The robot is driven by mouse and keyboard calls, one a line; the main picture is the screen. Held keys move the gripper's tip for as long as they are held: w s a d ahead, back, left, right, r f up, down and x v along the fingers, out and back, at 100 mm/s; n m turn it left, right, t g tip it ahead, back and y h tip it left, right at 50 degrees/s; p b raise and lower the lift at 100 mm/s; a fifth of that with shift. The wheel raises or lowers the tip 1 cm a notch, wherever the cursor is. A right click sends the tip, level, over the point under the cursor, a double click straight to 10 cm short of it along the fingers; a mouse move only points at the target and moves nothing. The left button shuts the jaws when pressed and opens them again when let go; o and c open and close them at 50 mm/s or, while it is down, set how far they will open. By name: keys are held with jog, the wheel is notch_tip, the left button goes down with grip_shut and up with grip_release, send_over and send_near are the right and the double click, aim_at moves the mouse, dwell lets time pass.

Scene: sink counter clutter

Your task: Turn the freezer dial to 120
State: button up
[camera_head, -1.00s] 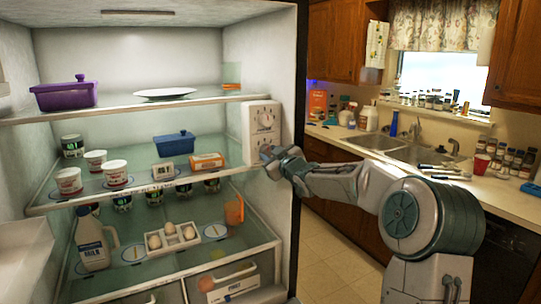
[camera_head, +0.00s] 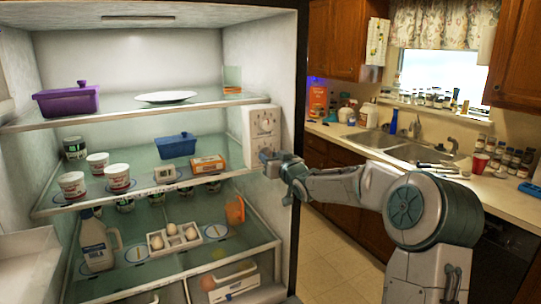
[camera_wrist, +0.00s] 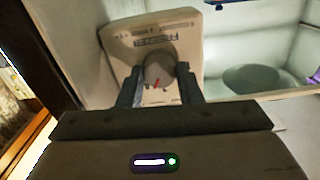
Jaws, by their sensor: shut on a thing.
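The freezer dial (camera_wrist: 160,67) is a round knob with a small red mark, on a pale control panel (camera_head: 252,122) fixed to the fridge's right inner wall. In the wrist view the panel's lettering appears upside down above the knob. My gripper (camera_wrist: 160,80) has one finger on each side of the knob and is shut on it. In the head view my gripper (camera_head: 268,159) is at the lower part of the panel and hides the knob there. Another dial (camera_head: 265,124) shows above it. I cannot read the dial's setting.
A glass shelf (camera_head: 130,193) with an orange-and-white box (camera_head: 208,163) and a blue lidded dish (camera_head: 175,145) lies left of my gripper. The upper shelf holds a purple box (camera_head: 67,100) and a white plate (camera_head: 166,97). The fridge's right edge (camera_head: 298,120) is beside my arm.

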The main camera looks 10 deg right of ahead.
jog(key=shift+m, duration=0.8)
jog(key=shift+p, duration=0.3)
jog(key=o, duration=1)
jog(key=b+v, duration=0.2)
jog(key=v, duration=1.2)
